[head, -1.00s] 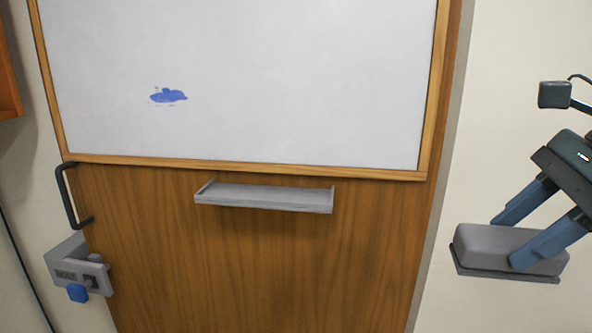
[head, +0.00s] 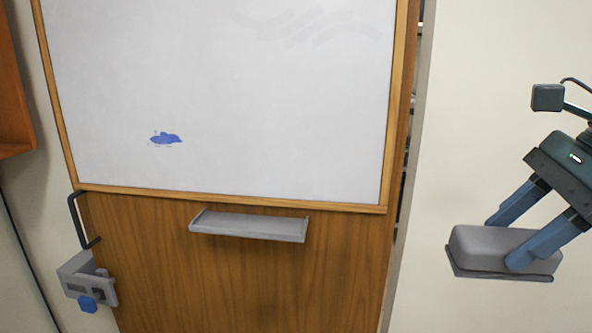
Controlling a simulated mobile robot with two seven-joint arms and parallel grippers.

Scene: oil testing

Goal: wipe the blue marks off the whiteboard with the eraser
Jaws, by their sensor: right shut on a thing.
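The whiteboard (head: 270,110) has a wooden frame and hangs on a brown wooden door. One blue mark (head: 166,139) shows at its lower left. A faint grey smear (head: 320,28) shows near the board's top right. My right gripper (head: 507,232) is shut on the grey eraser (head: 490,247), which has a dark flat underside. The gripper holds it in front of the pale wall, right of the board and apart from it. My left gripper is not in view.
An empty grey tray (head: 250,226) sticks out from the door (head: 240,280) below the board. A dark handle (head: 80,222) and a grey lock with a blue knob (head: 88,290) are at the door's left. A dark gap shows along the door's right edge. A wooden cabinet (head: 14,90) is at far left.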

